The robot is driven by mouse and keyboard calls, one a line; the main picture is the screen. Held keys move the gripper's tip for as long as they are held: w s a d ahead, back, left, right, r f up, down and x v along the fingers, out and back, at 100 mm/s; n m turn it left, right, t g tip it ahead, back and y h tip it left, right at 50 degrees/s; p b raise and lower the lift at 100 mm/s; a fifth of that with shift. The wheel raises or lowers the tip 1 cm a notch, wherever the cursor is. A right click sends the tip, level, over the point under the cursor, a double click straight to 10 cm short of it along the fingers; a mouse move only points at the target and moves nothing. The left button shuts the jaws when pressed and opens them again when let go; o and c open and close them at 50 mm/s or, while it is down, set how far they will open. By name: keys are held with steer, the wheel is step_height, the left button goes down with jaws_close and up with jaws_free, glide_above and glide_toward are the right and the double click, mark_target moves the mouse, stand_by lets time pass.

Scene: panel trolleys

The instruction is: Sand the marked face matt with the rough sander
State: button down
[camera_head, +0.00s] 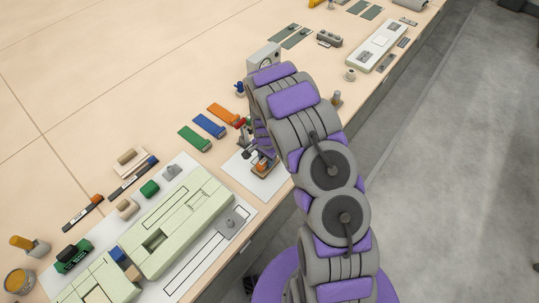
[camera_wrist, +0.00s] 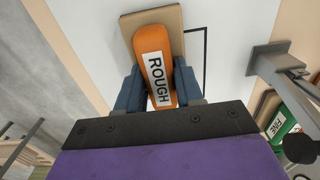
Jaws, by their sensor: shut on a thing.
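My gripper (camera_wrist: 158,92) is shut on the orange rough sander (camera_wrist: 154,67), which carries the label ROUGH. A tan block or pad shows at the sander's far end, over a white sheet (camera_wrist: 108,40) with a black outline. I cannot tell whether the sander touches the sheet. In the head view the sander (camera_head: 262,167) shows small beside my arm, over the white sheet (camera_head: 238,163). Pale green panel pieces (camera_head: 183,225) with dark outlined rectangles lie at lower left. I cannot tell which face is the marked one.
A green sander labelled FINE (camera_wrist: 281,122) and a grey bracket-like fixture (camera_wrist: 275,62) stand right of my gripper in the wrist view. Orange, blue and green (camera_head: 194,138) strips lie behind the white sheet. The table's edge runs along its right side. The upper left tabletop is clear.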

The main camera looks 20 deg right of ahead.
steer(key=shift+a+f, duration=0.15)
steer(key=shift+w+a, duration=0.7)
steer(key=shift+w, duration=0.25)
steer(key=shift+w+a+r+b, duration=0.2)
steer(key=shift+w+a+b, duration=0.15)
steer(key=shift+w+d+f+b, duration=0.1)
steer(key=shift+w+d+b, duration=0.15)
steer(key=shift+w+d, duration=0.45)
steer(key=shift+w+d+b, duration=0.25)
steer(key=shift+w+d, duration=0.15)
steer(key=shift+d, duration=0.6)
steer(key=shift+w+d+f+b, duration=0.1)
steer(key=shift+w+d+b, duration=0.15)
steer(key=shift+w+d, duration=0.45)
steer(key=shift+s+d+r+p, duration=0.15)
steer(key=shift+r+p, duration=0.6)
steer(key=shift+r, duration=1.85)
